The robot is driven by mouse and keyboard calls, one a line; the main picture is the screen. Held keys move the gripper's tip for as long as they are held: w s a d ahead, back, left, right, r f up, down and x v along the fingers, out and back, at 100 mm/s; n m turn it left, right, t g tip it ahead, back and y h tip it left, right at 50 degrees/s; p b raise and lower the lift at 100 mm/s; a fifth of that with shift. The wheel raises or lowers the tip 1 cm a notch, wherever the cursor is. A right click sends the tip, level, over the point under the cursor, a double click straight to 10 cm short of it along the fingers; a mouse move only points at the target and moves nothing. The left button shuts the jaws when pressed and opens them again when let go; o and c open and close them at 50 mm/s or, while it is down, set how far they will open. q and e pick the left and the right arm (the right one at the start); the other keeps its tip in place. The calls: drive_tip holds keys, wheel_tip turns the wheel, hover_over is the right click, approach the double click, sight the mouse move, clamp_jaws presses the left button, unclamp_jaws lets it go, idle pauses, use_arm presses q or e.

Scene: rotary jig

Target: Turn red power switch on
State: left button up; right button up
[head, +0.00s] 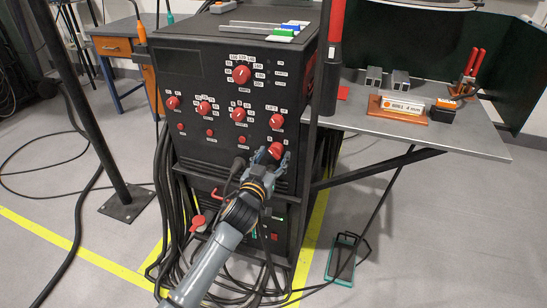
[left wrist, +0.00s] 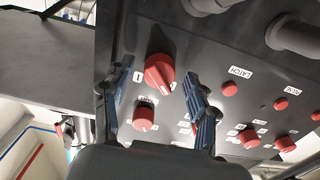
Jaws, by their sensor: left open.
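The red power switch (head: 276,150) is a rotary knob at the lower right of the black cabinet's front panel. In the left wrist view the same red knob (left wrist: 159,72) shows close up, with a pale pointer line slanting to the lower right and small white labels beside it. My left gripper (head: 266,161) is open right at the switch. In the left wrist view its two blue-grey fingers (left wrist: 151,80) stand on either side of the knob, with a gap visible on both sides. Whether a finger touches it cannot be told. My right gripper is not in view.
Several other red knobs, including a large one (head: 241,74) and a smaller one (left wrist: 143,119) close to the switch, sit on the panel. Black cables (head: 168,215) hang at the cabinet's left. A grey worktable (head: 440,137) with blocks and pliers adjoins on the right.

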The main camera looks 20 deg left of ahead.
use_arm(q)
drive_tip(key=shift+w, duration=0.4)
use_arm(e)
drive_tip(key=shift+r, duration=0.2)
use_arm(q)
drive_tip(key=c, duration=1.2)
